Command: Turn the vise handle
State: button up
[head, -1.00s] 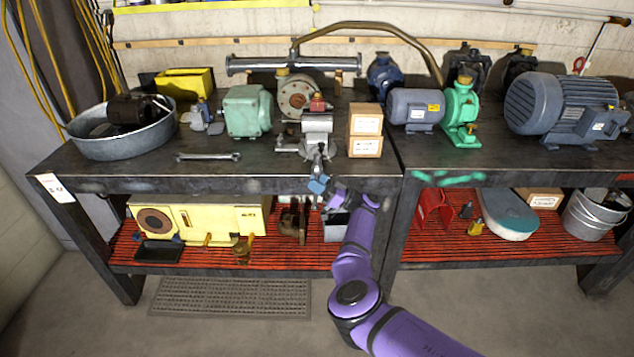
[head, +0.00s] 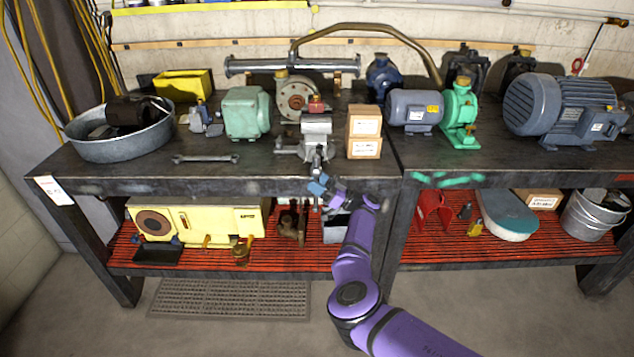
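The grey metal vise (head: 316,126) is mounted near the front edge of the workbench, a little left of the bench seam. Its screw end points toward me, and its handle (head: 317,201) seems to hang down in front of the bench edge as a thin bar. My gripper (head: 317,187), with blue fingertips, is at the handle, just below the front edge of the bench top. It is too small in the head view to tell whether the fingers are closed around the handle or only beside it.
Two cardboard boxes (head: 364,147) are stacked right of the vise. A wrench (head: 206,159) lies to the left, beyond it a metal basin (head: 121,137). A green motor (head: 246,113) stands behind left. The lower shelf (head: 300,259) holds a yellow machine (head: 197,220).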

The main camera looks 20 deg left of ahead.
jog(key=shift+d+f, duration=0.1)
jog(key=v, duration=1)
jog(key=shift+d, duration=0.2)
jog(key=shift+f, duration=0.15)
